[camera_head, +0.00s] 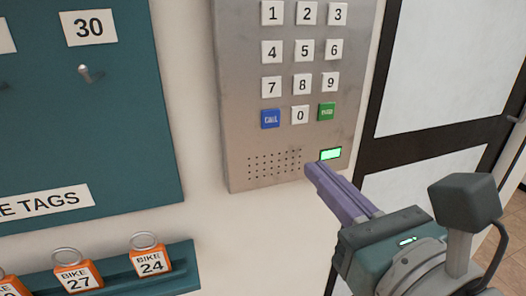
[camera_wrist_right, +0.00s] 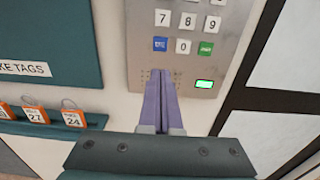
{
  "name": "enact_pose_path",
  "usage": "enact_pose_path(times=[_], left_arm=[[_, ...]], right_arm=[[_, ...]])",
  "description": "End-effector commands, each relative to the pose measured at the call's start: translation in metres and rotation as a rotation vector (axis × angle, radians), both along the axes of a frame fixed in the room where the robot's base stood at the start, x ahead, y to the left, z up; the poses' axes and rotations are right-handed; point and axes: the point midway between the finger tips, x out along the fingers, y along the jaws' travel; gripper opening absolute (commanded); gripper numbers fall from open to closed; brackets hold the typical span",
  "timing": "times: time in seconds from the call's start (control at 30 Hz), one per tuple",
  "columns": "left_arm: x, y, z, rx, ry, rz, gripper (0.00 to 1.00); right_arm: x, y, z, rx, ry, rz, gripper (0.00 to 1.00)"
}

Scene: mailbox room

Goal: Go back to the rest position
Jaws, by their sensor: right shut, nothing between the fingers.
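My right gripper (camera_head: 311,170) is in front of the lower part of a metal keypad panel (camera_head: 240,110), just below a lit green indicator (camera_head: 331,154). Its purple fingers are together with nothing between them. In the right wrist view the closed fingers (camera_wrist_right: 158,76) point at the panel's lower edge, left of the green indicator (camera_wrist_right: 204,84). I cannot tell whether the fingertips touch the panel. My left gripper is in neither view.
A teal tag board (camera_head: 120,130) hangs at the left, with a peg (camera_head: 85,72). Below it a teal ledge (camera_head: 185,270) holds orange bike tags, including BIKE 24 (camera_head: 150,260) and BIKE 27 (camera_head: 78,275). A dark-framed glass door (camera_head: 400,150) stands right of the panel.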

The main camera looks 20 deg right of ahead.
Motion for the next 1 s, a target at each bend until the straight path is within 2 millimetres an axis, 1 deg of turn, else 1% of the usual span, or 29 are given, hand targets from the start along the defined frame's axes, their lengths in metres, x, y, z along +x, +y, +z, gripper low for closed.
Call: enact_pose_path(times=[0.1,0.17,0.27,0.37,0.4,0.43,0.47,0.5,0.53,0.6,0.67,0.7,0.77,0.83,0.87,0.9,0.97,1.0], left_arm=[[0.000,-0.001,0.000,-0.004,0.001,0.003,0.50],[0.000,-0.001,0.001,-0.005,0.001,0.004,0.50],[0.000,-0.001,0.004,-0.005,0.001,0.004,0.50],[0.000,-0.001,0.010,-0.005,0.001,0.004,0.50],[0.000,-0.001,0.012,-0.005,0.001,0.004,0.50],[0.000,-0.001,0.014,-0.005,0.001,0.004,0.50],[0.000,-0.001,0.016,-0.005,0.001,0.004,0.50],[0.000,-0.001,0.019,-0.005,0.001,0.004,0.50],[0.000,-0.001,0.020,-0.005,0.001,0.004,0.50],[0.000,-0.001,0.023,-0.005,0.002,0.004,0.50],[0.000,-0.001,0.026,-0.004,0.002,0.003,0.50],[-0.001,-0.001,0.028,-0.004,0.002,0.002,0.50],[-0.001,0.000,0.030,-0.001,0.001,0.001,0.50],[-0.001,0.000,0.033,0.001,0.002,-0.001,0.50],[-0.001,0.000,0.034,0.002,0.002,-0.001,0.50],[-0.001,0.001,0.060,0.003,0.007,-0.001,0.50],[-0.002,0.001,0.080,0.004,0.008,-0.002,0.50],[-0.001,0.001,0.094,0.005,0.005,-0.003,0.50]], right_arm=[[0.000,0.000,0.000,0.003,0.000,-0.001,0.00],[0.000,-0.003,0.001,0.036,0.004,-0.016,0.00],[-0.002,-0.022,0.006,0.234,0.025,-0.113,0.00],[-0.014,-0.057,0.004,0.652,0.066,-0.320,0.00],[-0.023,-0.072,-0.002,0.863,0.083,-0.430,0.00],[-0.032,-0.082,-0.008,1.024,0.095,-0.519,0.00],[-0.042,-0.089,-0.015,1.187,0.107,-0.611,0.00],[-0.057,-0.095,-0.026,1.388,0.121,-0.736,0.00],[-0.068,-0.096,-0.034,1.529,0.129,-0.827,0.00],[-0.095,-0.092,-0.050,1.812,0.148,-1.036,0.00],[-0.117,-0.082,-0.059,2.015,0.164,-1.211,0.00],[-0.132,-0.072,-0.063,2.132,0.175,-1.331,0.00],[-0.154,-0.057,-0.066,2.278,0.190,-1.510,0.00],[-0.178,-0.036,-0.064,2.411,0.211,-1.725,0.00],[-0.189,-0.027,-0.061,2.456,0.221,-1.821,0.00],[-0.187,-0.028,-0.035,2.452,0.220,-1.812,0.00],[-0.186,-0.029,-0.014,2.446,0.219,-1.806,0.00],[-0.186,-0.029,-0.001,2.445,0.219,-1.805,0.00]])
